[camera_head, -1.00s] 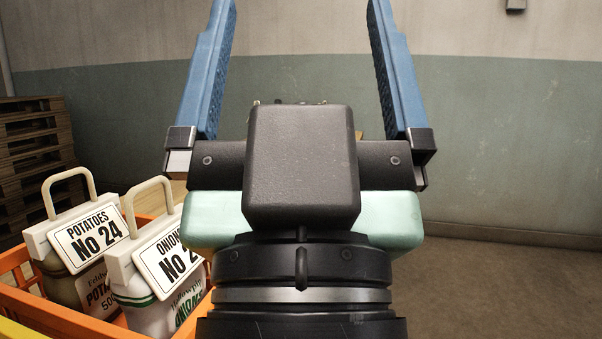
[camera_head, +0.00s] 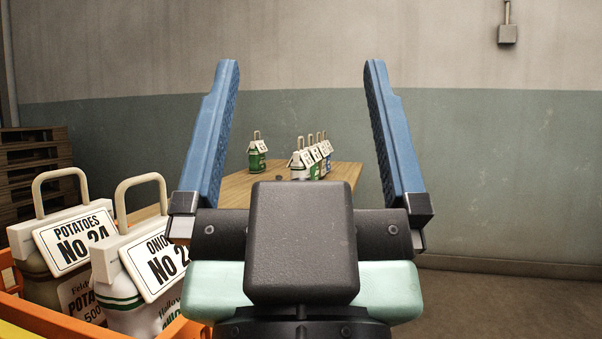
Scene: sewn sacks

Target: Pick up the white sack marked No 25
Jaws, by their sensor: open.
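A white sack with green stripes (camera_head: 118,285) stands in an orange crate at the lower left. Its tag reads "ONION" and "No 2", with the last digit cut off or hard to read, so I cannot tell whether it is No 25. It has a cream loop handle on top. My gripper (camera_head: 298,75) is open and empty, its two blue fingers pointing up and away in the middle of the view. It is to the right of the sack and apart from it. The gripper body hides part of the table behind.
A brown sack tagged "POTATOES No 24" (camera_head: 62,285) stands left of the white one in the orange crate (camera_head: 75,328). A wooden table (camera_head: 338,177) farther back bears several small tagged sacks (camera_head: 312,157) and a green one (camera_head: 257,154). Stacked pallets (camera_head: 35,165) stand far left. Floor at right is clear.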

